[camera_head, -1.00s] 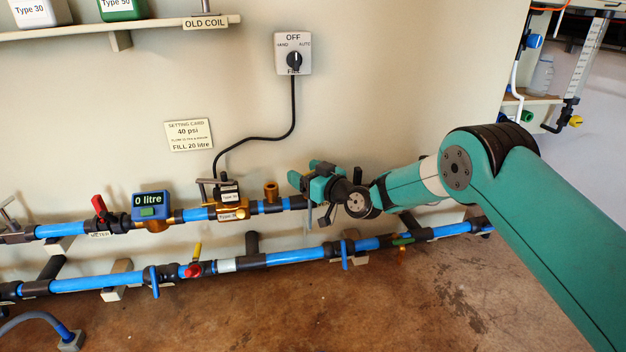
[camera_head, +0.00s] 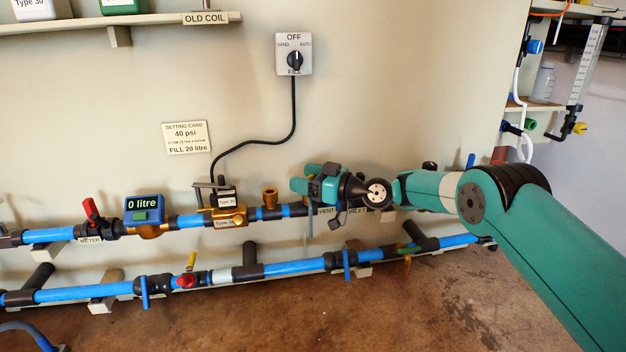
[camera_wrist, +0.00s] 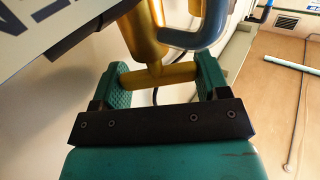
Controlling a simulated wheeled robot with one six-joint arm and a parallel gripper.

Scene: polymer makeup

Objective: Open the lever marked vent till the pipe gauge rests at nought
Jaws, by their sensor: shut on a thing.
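In the head view my gripper (camera_head: 308,184) is at the upper pipe, by a label reading VENT (camera_head: 327,211). In the wrist view its green fingers (camera_wrist: 160,78) are closed on the crossbar of a yellow-gold lever (camera_wrist: 150,50). The lever's stem runs up out of the picture. The label shows that this spot is the vent, but the gripper hides the lever in the head view. No pipe gauge dial can be made out; the gripper and wrist cover part of the pipe there.
A blue meter (camera_head: 144,207) reads 0 litre, beside a red lever (camera_head: 91,211). A brass stub (camera_head: 270,196) stands just left of my gripper. A lower blue pipe (camera_head: 292,268) with handles runs beneath. A grey-blue bent handle (camera_wrist: 205,35) is close to the fingers.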

